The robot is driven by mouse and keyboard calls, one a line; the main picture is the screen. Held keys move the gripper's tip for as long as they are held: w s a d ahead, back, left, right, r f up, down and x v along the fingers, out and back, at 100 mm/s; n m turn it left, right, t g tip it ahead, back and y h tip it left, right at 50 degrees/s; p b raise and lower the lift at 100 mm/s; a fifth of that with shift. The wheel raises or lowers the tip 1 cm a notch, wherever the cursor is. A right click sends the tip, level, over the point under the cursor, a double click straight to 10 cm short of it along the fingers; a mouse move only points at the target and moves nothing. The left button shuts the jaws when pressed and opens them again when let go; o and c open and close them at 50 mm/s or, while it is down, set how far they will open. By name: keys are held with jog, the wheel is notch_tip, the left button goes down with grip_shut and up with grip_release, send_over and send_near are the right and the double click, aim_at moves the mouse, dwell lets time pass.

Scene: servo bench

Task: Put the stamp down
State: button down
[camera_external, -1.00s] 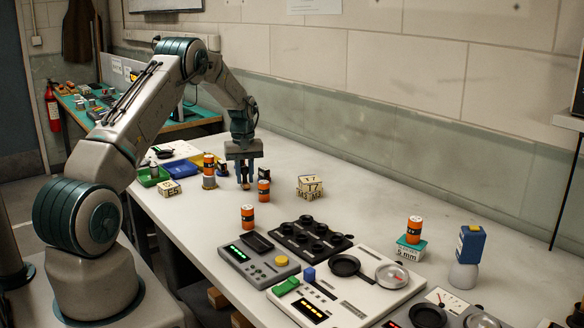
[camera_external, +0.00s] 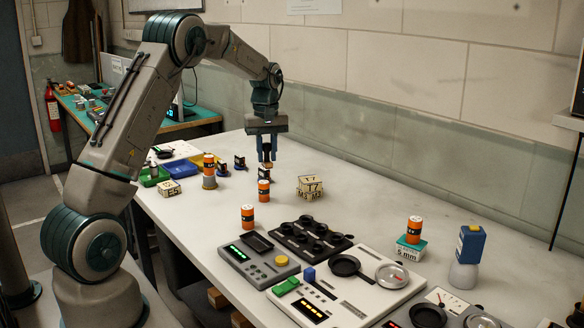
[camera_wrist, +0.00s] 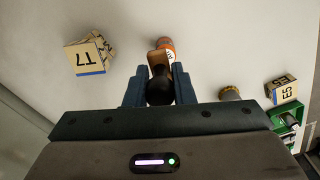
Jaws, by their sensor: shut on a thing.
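My gripper (camera_external: 267,160) is shut on a stamp (camera_external: 267,166), its fingers on either side of the stamp. In the wrist view my gripper (camera_wrist: 160,90) shows the stamp's round black knob (camera_wrist: 160,88) between the fingers, with a tan wooden part (camera_wrist: 158,58) beyond it. The stamp appears held over the white bench (camera_external: 330,212), behind an orange-and-black cylinder (camera_external: 263,188). Whether its underside touches the bench is hard to tell.
Stacked cream lettered blocks (camera_external: 311,187) stand right of the stamp. Another orange cylinder (camera_external: 248,217) stands nearer. At left are a blue tray (camera_external: 186,170), a green tray (camera_external: 153,177) and a small lettered block (camera_external: 169,187). Bench behind the lettered stack is clear.

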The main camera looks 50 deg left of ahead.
jog(key=w+d+n, duration=0.2)
jog(key=d, duration=1.2)
jog(key=w+d+n, duration=0.1)
jog(key=w+d, duration=0.2)
jog(key=d, duration=1.1)
jog(key=w+a+f+p, duration=0.1)
jog(key=a+f, duration=0.1)
jog(key=a, duration=0.1)
jog(key=w+a+f+p, duration=0.1)
jog(key=w+a+f, duration=0.1)
jog(key=a, duration=0.1)
jog(key=w+a+f+p, duration=0.1)
jog(key=w+a+f, duration=0.1)
jog(key=a, duration=0.1)
jog(key=shift+a+f, duration=0.35)
jog(key=shift+a, duration=0.05)
jog(key=shift+f+p, duration=0.6)
jog(key=shift+f, duration=1.55)
jog(key=c, duration=1.2)
grip_release()
jog(key=shift+c, duration=0.2)
